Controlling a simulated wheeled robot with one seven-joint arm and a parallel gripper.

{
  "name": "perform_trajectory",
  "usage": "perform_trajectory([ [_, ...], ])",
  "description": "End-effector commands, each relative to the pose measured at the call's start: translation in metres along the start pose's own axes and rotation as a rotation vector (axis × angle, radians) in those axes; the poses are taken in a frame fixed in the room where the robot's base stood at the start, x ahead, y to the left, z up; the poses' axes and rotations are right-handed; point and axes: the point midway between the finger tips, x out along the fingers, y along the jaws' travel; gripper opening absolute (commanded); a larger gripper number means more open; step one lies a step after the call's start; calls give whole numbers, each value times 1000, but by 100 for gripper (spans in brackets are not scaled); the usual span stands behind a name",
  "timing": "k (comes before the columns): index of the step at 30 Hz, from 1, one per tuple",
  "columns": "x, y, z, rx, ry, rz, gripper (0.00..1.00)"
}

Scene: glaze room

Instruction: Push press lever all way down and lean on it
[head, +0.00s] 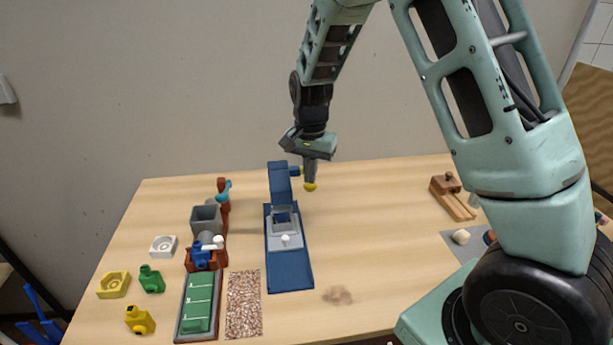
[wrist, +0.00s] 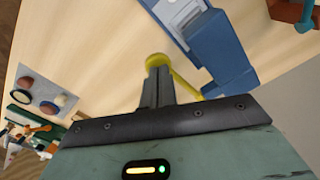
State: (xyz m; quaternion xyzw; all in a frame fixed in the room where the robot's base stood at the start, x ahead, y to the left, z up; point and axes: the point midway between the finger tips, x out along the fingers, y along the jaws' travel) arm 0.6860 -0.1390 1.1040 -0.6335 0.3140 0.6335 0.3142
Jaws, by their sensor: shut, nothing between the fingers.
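The blue press (head: 279,180) stands on the table, with a blue base (head: 289,275) and a grey block (head: 286,240) on it. Its lever (wrist: 186,80) shows in the wrist view as a yellow bar ending in a round yellow knob (wrist: 156,60). In the head view the yellow knob (head: 310,187) sits low at the right of the press column. My gripper (head: 311,182) is shut and empty, pointing down, with its fingertips at the knob. The fingers (wrist: 154,75) partly cover the knob in the wrist view. Whether they touch it I cannot tell.
Left of the press stand a brown and grey machine (head: 207,218), a green slab in a tray (head: 200,302) and a speckled mat (head: 244,303). Small yellow, green and white pieces lie at far left. A wooden tool (head: 452,193) lies right. Table between is clear.

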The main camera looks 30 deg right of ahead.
Motion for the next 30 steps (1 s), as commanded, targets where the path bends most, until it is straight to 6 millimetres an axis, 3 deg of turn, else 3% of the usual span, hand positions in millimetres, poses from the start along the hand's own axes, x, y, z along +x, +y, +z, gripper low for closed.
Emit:
perform_trajectory([
  [15, 31, 0, 0, -1, 0, 0, 0],
  [30, 34, 0, 0, -1, 0, 0, 0],
])
